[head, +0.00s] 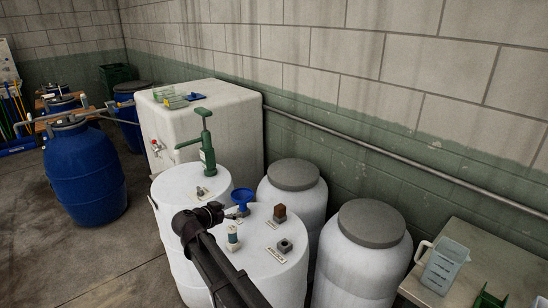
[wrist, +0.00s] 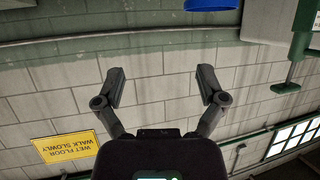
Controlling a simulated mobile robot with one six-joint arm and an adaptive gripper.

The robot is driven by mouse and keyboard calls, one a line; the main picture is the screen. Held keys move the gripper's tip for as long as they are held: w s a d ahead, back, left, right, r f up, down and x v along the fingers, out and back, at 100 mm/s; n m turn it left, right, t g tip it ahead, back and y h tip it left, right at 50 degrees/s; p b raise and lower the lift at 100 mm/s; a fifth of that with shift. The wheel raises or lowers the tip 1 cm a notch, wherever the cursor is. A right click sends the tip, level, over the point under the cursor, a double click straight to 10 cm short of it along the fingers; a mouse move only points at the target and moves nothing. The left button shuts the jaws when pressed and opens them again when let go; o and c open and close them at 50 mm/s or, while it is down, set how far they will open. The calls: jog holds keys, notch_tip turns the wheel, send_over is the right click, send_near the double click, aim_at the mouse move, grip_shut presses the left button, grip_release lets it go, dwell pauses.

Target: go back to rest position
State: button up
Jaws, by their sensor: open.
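In the wrist view my gripper (wrist: 161,84) is open, with its two fingers wide apart and nothing between them. The wall behind it appears upside down. In the head view my dark arm rises from the bottom edge over the front white drum (head: 262,275). Its wrist end is above the left part of that drum's lid, near a blue funnel (head: 243,196). The fingers are small and partly hidden there. A brown block (head: 279,213), a grey nut-like piece (head: 285,245) and a small pale piece with a teal top (head: 232,234) stand on the lid.
A green hand pump (head: 207,152) stands on the drum behind. A white tank (head: 225,125) and grey-lidded barrels (head: 363,265) stand along the wall. A blue barrel (head: 85,175) is left. A table (head: 490,262) with a jug (head: 444,265) is right. The left floor is partly clear.

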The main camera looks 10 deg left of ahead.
jog(key=s+d+f+n+g, duration=0.1)
jog(key=d+f+g, duration=0.3)
jog(key=d, duration=0.9)
jog(key=s+d+f+g, duration=0.2)
jog(key=d+f+g, duration=0.1)
jog(key=d, duration=1)
jog(key=s+d+f+n+g+y, duration=0.2)
jog(key=s+d, duration=0.5)
jog(key=d, duration=0.1)
jog(key=s+d+f+n+g+y, duration=0.1)
jog(key=s+d+n+g+y, duration=0.1)
jog(key=s+d, duration=0.4)
jog(key=d+g+y, duration=0.1)
jog(key=d, duration=0.2)
jog(key=shift+s+d+f+y+p, duration=0.15)
jog(key=shift+s+f+y+p, duration=0.15)
jog(key=shift+s+f, duration=0.1)
